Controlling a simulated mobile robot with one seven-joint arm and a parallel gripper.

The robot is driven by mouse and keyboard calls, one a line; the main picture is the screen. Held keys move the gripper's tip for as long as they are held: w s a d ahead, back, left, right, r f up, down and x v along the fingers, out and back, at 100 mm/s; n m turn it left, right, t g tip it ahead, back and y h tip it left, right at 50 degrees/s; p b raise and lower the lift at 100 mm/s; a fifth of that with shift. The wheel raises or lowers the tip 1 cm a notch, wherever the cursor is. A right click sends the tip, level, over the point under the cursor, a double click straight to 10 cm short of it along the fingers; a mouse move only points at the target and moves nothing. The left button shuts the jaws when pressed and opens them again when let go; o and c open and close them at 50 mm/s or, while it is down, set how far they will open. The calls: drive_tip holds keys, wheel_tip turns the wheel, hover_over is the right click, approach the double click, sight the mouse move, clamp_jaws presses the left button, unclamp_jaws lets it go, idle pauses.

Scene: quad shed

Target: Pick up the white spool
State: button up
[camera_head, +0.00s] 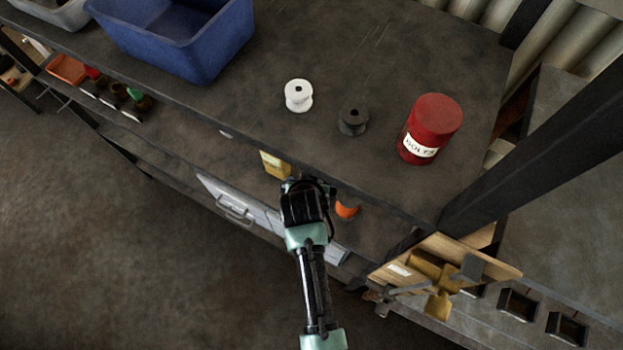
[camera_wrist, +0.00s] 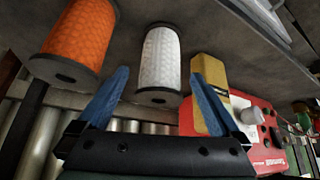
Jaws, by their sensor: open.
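My gripper (camera_head: 305,185) is below and in front of the worktop's front edge, apart from that spool. In the wrist view my gripper (camera_wrist: 160,76) is open, with its blue fingers spread. A white patterned cylinder (camera_wrist: 160,62) with a dark end shows beyond and between the fingers, on the lower shelf. I cannot tell a touch. The spool on the worktop does not show clearly in the wrist view.
A blue bin (camera_head: 180,35) is at left. On the lower shelf are an orange cylinder (camera_wrist: 77,40), a yellow container (camera_wrist: 210,80) and a red box (camera_wrist: 258,135). A dark post (camera_head: 540,150) rises at right.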

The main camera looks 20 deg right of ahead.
drive_tip(key=shift+x, duration=1.75)
clamp_jaws()
